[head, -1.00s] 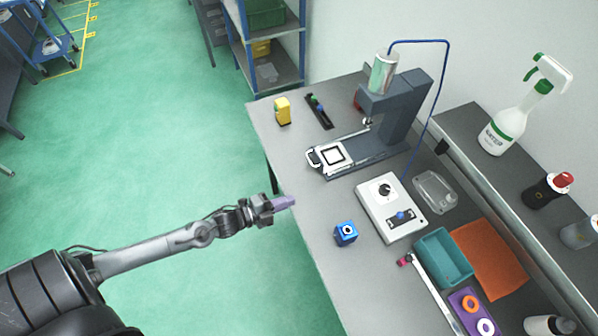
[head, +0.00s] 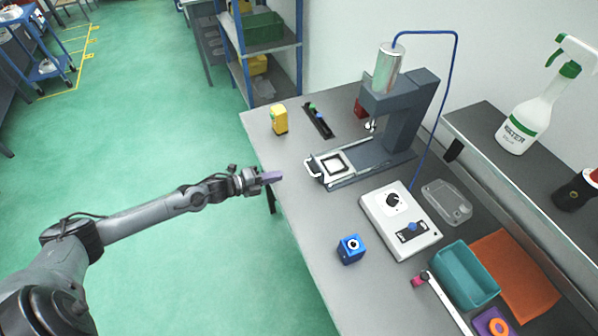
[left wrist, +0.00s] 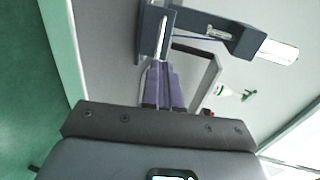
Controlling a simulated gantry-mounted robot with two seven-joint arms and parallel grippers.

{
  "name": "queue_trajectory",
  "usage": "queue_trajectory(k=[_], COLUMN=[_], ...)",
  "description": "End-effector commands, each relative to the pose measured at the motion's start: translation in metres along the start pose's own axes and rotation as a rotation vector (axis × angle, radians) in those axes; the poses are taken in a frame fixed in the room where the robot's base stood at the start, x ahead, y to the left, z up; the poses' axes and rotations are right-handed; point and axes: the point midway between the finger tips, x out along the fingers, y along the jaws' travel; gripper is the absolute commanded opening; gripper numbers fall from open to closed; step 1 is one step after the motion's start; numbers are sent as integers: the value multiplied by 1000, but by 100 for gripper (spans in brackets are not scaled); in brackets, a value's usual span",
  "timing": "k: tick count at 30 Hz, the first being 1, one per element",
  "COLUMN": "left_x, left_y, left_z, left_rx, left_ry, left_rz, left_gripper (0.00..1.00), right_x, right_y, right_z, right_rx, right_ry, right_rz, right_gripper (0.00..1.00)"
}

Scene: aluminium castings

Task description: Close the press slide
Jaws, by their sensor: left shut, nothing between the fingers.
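The press (head: 400,120) is a dark grey frame with a silver cylinder on top, standing on the bench by the wall. Its slide (head: 336,166), a white plate with a dark square frame, sits at the outer left end of the base rail, out from under the press head. My left gripper (head: 277,177) has purple fingers and is shut and empty, at the bench's left edge, apart from the handle. In the left wrist view its fingers (left wrist: 163,85) point toward the press (left wrist: 205,32). My right gripper is not in view.
A yellow block (head: 279,120) and a dark strip with coloured knobs (head: 318,120) lie beyond the slide. A white control box (head: 400,222) and a blue block (head: 350,249) are nearer. The bench (head: 292,180) is clear between gripper and handle.

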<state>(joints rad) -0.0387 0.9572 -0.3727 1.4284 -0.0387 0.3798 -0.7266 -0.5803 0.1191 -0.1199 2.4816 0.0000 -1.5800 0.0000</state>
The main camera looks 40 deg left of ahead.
Motion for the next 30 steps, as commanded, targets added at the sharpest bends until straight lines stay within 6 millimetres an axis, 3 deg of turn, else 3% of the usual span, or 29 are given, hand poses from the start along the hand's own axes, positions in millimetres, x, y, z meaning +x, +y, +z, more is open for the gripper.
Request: queue_trajectory(k=[9,15,21,30], left_x=[55,78,90,93], left_y=[-2,-1,0,0], left_z=[0,0,0,0], left_rx=[-2,-1,-1,-1], left_ry=[0,0,0,0], left_rz=[-5,-2,-1,0], left_gripper=[0,0,0,0], right_x=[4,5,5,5], right_y=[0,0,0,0], right_z=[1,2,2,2], right_rx=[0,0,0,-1], right_ry=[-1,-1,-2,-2], right_rz=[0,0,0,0], right_gripper=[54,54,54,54])
